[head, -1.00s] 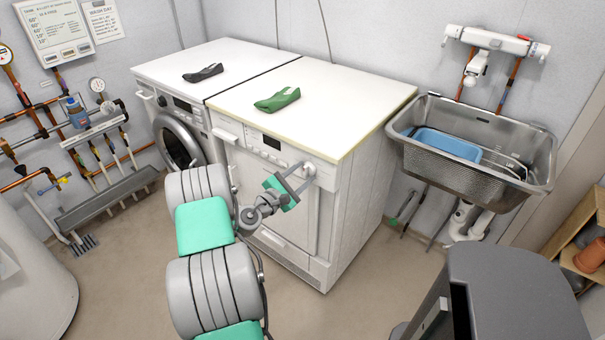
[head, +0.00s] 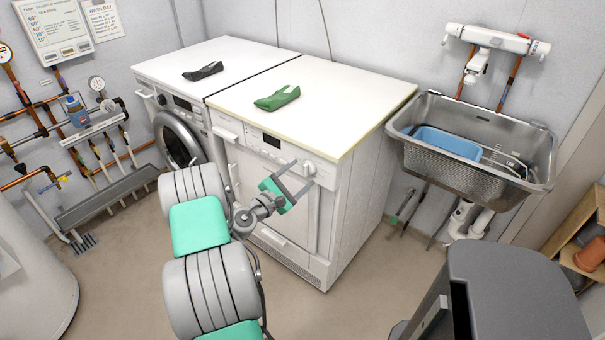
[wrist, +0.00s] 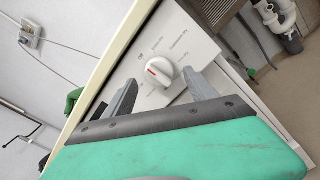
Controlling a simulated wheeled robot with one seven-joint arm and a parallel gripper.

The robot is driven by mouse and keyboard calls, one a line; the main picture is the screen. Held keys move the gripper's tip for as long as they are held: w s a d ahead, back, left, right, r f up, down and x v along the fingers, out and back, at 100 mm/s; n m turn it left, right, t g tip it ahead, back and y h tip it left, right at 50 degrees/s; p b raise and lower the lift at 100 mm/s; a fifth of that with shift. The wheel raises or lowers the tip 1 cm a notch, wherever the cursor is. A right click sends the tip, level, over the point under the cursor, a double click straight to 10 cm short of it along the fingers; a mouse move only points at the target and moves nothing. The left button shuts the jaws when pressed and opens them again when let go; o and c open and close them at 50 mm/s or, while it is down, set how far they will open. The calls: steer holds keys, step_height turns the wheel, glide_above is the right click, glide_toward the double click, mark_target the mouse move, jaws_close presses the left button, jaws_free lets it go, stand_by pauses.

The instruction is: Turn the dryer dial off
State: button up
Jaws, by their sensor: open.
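The dryer dial (wrist: 158,72) is a round white knob with a red mark on the dryer's front panel, with printed labels around it. The red mark lies towards the left side of the knob, and the "Off" label stands just up-left of it. In the head view the dial (head: 309,169) is near the right end of the dryer's (head: 345,205) panel. My gripper (wrist: 160,79) is open, with one finger on each side of the dial in the wrist view. I cannot tell whether either finger touches it. My gripper (head: 299,173) reaches the panel from the left in the head view.
A green cloth (head: 277,98) lies on the dryer top and a dark cloth (head: 203,72) on the washing machine (head: 173,140) to its left. A metal sink (head: 440,155) hangs on the wall at right. Floor is clear in front of the dryer.

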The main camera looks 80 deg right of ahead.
steer(key=v, duration=0.6)
steer(key=w+a+r+m+t+y+p, duration=0.45)
steer(key=w+a, duration=0.25)
steer(key=w, duration=0.5)
steer(key=w+a+r+m+t+y+p, duration=0.1)
steer(key=w+a+r+m+t+y, duration=0.15)
steer(key=w+a, duration=0.45)
steer(key=w+a+r+m+t+y+p, duration=0.1)
steer(key=w+a+r+t+y+p, duration=0.2)
steer(key=a, duration=0.8)
steer(key=s+a+r+y, duration=0.1)
steer(key=a+r+y, duration=0.1)
steer(key=a, duration=0.8)
steer(key=s+a+r+n+y+p, duration=0.1)
steer(key=s+a+r+y, duration=0.1)
steer(key=a, duration=0.7)
steer(key=s+a+r+n+y+p, duration=0.1)
steer(key=a+r, duration=0.3)
steer(key=a, duration=0.6)
steer(key=shift+s+a+r+y, duration=0.2)
steer(key=shift+a+y, duration=0.2)
steer(key=shift+y, duration=0.4)
